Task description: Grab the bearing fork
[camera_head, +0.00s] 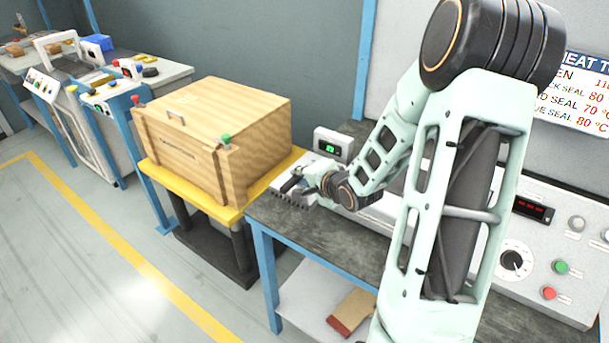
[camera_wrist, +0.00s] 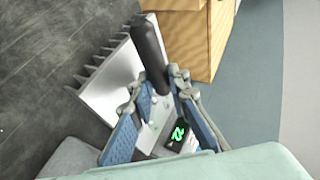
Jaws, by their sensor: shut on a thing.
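My gripper (camera_wrist: 158,84) is shut on a dark, rounded bar, which I take to be the handle of the bearing fork (camera_wrist: 149,45). The bar lies between the two fingertips, and its dark end sticks out beyond them. A pale metal plate with a toothed edge (camera_wrist: 112,85) lies right beside and under it; I cannot tell whether the two are joined. In the head view my gripper (camera_head: 312,187) is at the far left end of the bench, with the dark bar (camera_head: 291,183) at its tips. My fingers hide part of the bar.
A small display box with green digits (camera_head: 333,145) stands just behind my gripper. A large wooden crate (camera_head: 215,135) on a yellow-topped stand (camera_head: 255,197) is close to the left. A control panel (camera_head: 550,250) lies to the right. The front of the dark bench (camera_head: 330,240) is clear.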

